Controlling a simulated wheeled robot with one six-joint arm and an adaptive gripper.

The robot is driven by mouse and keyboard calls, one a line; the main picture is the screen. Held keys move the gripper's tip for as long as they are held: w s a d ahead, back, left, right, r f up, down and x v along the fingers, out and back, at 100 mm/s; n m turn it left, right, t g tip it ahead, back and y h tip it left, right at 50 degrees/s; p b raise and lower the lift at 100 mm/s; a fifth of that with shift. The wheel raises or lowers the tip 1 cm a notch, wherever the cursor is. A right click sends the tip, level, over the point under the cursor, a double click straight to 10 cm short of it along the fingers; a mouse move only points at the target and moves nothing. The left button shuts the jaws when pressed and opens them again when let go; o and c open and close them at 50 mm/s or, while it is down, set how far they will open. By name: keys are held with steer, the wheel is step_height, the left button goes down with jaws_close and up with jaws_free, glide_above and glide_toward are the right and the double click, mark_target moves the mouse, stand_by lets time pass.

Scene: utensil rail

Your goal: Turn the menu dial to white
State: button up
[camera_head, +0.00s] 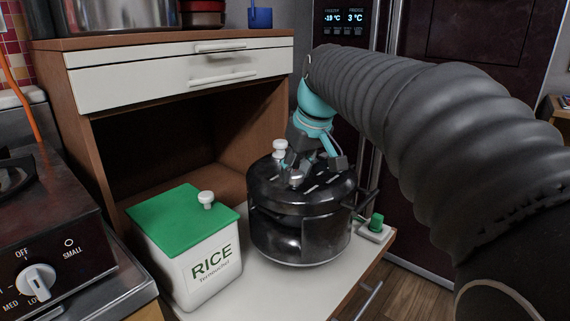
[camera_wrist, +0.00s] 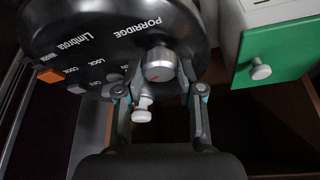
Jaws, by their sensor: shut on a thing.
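In the head view the dial (camera_head: 296,178) shows on the lid's top. The wrist view shows lid print reading PORRIDGE, LOCK, OFF, COOK and WARM; no white label is readable there. In the head view my gripper (camera_head: 308,165) is over the lid.
A white rice container (camera_head: 205,265) with a green lid stands close left of the cooker. A white knob (camera_head: 280,148) rises behind the dial. A small green switch (camera_head: 376,221) is at right. Drawers (camera_head: 180,75) overhang the dark shelf space behind.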

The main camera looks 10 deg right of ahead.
steer(key=n+y+p, duration=0.1)
steer(key=n, duration=0.2)
steer(key=n+g+y, duration=0.1)
steer(key=n, duration=0.2)
steer(key=shift+w+d+g+p, duration=0.1)
steer(key=shift+d+g+p, duration=0.05)
steer(key=shift+g+p, duration=0.2)
steer(key=n+g+p, duration=0.1)
steer(key=n, duration=0.2)
steer(key=n+g+y, duration=0.1)
steer(key=n, duration=0.2)
steer(key=shift+w+n+p, duration=0.1)
steer(key=shift+n+p, duration=0.2)
steer(key=shift+p, duration=0.1)
steer(key=o, duration=1.1)
steer(key=shift+o, duration=0.2)
steer(key=v, duration=1.2)
